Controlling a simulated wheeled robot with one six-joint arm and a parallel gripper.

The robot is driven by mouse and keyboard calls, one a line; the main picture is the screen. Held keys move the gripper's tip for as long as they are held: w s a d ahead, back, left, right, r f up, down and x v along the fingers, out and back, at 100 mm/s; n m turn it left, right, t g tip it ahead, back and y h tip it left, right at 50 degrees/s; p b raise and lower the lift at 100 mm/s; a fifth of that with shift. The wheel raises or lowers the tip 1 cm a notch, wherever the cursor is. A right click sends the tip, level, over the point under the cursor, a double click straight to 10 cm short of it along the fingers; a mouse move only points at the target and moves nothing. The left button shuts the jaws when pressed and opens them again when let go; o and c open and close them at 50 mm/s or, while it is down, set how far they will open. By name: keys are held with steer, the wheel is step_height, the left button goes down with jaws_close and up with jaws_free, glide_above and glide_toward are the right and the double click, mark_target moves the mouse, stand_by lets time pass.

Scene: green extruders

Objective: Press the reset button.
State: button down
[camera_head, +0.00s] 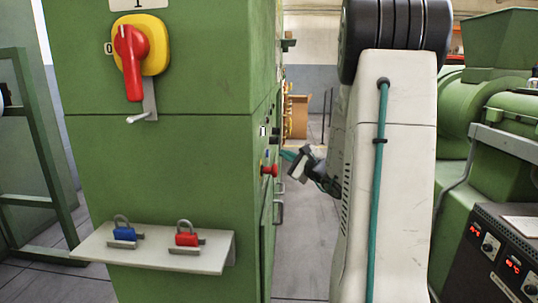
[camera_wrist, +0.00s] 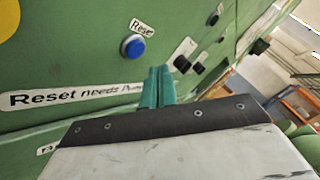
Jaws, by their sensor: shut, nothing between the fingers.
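The reset button is a round blue button (camera_wrist: 132,46) on the green panel, under a tilted label (camera_wrist: 141,28) reading "Reset". My gripper (camera_wrist: 160,70) shows in the wrist view as two teal fingers held together, empty. Its tips lie below and to the right of the blue button in the picture; I cannot tell how far they are from the panel. In the head view my gripper (camera_head: 288,155) is beside the cabinet's right side, close to a red button (camera_head: 270,170). The blue button is small and hard to make out there.
The green cabinet (camera_head: 160,170) carries a red-handled rotary switch (camera_head: 130,60) on yellow. A shelf (camera_head: 150,255) holds a blue padlock (camera_head: 124,232) and a red padlock (camera_head: 187,236). Black knobs (camera_wrist: 182,64) and a label starting "Reset needs" (camera_wrist: 70,95) are near my fingers.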

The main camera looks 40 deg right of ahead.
steer(key=shift+s+d, duration=1.05)
steer(key=shift+s, duration=0.2)
